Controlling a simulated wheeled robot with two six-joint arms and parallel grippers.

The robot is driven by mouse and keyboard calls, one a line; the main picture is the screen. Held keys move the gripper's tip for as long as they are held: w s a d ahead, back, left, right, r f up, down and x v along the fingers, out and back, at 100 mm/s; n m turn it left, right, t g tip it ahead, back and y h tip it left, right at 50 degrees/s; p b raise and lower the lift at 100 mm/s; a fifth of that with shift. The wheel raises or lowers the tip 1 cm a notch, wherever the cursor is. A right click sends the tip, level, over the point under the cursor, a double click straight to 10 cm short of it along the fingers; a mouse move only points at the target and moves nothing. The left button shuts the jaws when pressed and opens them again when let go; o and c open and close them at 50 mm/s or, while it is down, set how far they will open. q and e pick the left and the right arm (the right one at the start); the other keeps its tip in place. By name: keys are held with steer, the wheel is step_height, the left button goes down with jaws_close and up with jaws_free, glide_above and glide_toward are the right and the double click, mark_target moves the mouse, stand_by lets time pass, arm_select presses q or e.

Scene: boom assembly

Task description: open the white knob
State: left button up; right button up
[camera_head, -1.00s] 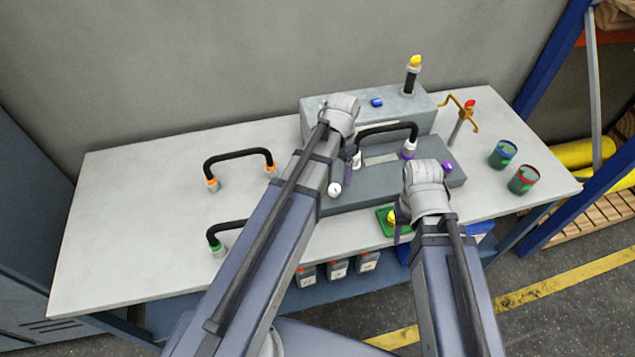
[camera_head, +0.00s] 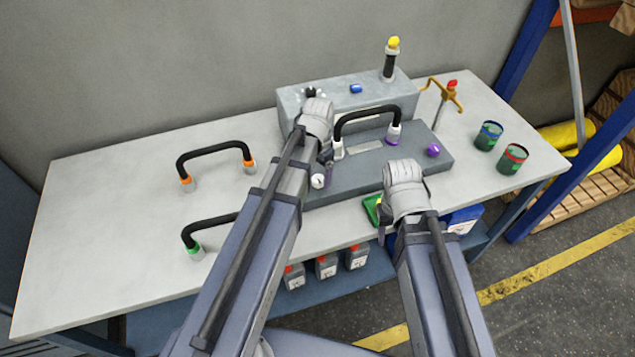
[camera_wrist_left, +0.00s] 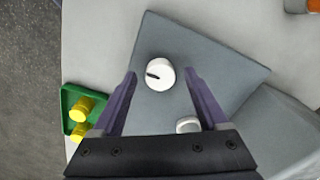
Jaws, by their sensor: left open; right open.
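The white knob (camera_head: 318,181) sits at the near left end of the low grey block (camera_head: 425,160). In the left wrist view the knob (camera_wrist_left: 160,74) is round and white with a dark slot-like mark. My left gripper (camera_head: 325,172) is open close above it; in the left wrist view the purple fingers of this gripper (camera_wrist_left: 161,73) stand on either side of the knob, with a gap visible on each side. My right gripper (camera_head: 386,228) is over the table's front edge beside a green tray, its fingers mostly hidden by its wrist.
A black handle (camera_head: 365,112) with white and purple ends stands behind the knob. The green tray (camera_wrist_left: 70,98) holds yellow pieces. Two cups (camera_head: 488,136) stand at the right. Black handles (camera_head: 215,148) stand on the left table; the far-left tabletop is clear.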

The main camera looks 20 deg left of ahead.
arm_select(q)
steer(key=shift+f, duration=0.25)
jaws_close()
stand_by(0.5)
